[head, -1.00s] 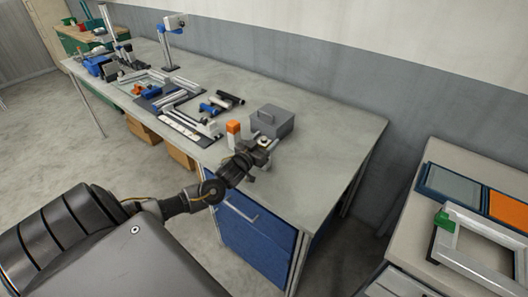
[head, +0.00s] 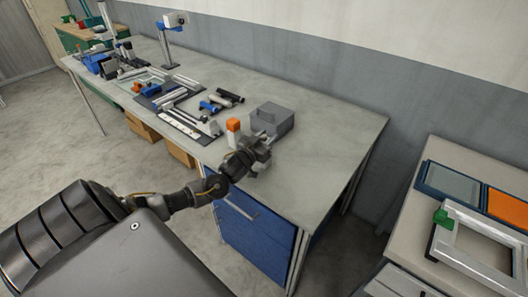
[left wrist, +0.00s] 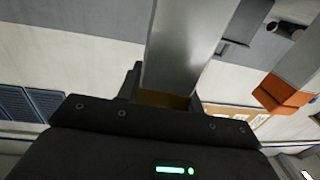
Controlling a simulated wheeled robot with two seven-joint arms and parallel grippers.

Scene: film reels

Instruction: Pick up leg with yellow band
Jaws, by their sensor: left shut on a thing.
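My left gripper (head: 262,150) is over the front part of the grey bench, close to the grey box. In the left wrist view it is shut on a silver leg (left wrist: 185,45) with a dull yellow band (left wrist: 165,99) at its near end, between the jaws. In the head view the held leg is small and mostly hidden by the gripper. Another leg, with an orange band, stands upright on the bench just left of the gripper (head: 233,126); its orange band (left wrist: 284,95) also shows in the left wrist view. My right gripper is not in view.
A grey box (head: 272,119) with a handle stands just behind the gripper. Black and blue rods (head: 212,107) and metal frame parts (head: 180,122) lie to the left. The bench's right part is clear. A second table at right holds a pale frame (head: 470,245).

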